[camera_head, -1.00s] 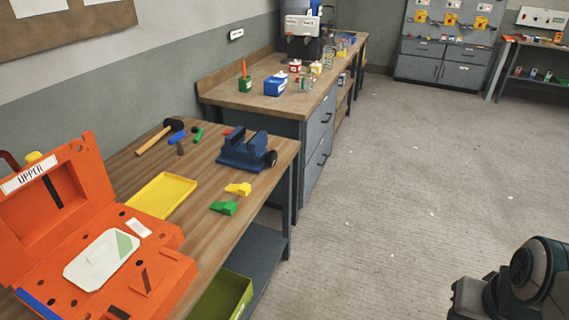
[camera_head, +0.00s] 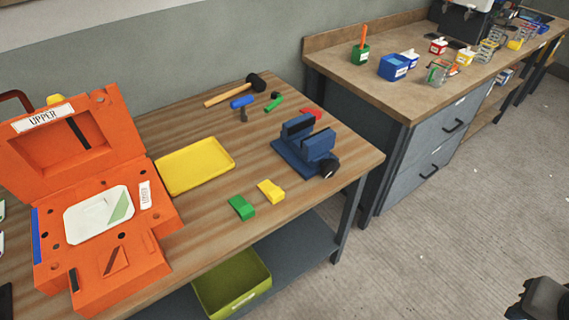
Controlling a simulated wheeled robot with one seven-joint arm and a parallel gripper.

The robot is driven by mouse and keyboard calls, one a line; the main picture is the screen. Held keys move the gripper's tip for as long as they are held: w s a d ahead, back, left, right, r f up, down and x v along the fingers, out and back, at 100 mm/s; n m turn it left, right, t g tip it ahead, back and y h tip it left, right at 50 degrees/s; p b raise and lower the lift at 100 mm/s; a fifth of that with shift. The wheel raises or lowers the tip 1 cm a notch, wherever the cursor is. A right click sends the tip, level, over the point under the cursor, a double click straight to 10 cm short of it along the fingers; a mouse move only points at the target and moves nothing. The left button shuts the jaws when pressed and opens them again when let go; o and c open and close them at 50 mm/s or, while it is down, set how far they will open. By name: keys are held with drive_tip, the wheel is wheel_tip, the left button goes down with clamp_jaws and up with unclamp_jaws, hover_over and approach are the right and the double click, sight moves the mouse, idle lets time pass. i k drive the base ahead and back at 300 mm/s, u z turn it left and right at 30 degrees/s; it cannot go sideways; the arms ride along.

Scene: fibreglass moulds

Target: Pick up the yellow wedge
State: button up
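The yellow wedge (camera_head: 270,191) lies on the wooden workbench (camera_head: 215,235) near its front edge, just right of a green wedge (camera_head: 242,207) and left of the blue vise. A dark part of my own arm (camera_head: 540,300) shows at the bottom right corner, far from the wedge and over the floor. My gripper's fingers are not in view.
A blue vise (camera_head: 305,150) stands right of the wedges. A yellow tray (camera_head: 196,166) and the orange mould (camera_head: 110,228) lie to the left. A hammer (camera_head: 235,90) and small tools lie at the back. A green bin (camera_head: 232,283) sits on the lower shelf.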

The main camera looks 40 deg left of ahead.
sight(275, 194)
drive_tip(key=u, duration=0.8)
drive_tip(key=i, duration=0.75)
drive_tip(key=u, duration=1.05)
drive_tip(key=i, duration=0.25)
drive_tip(key=u, duration=0.25)
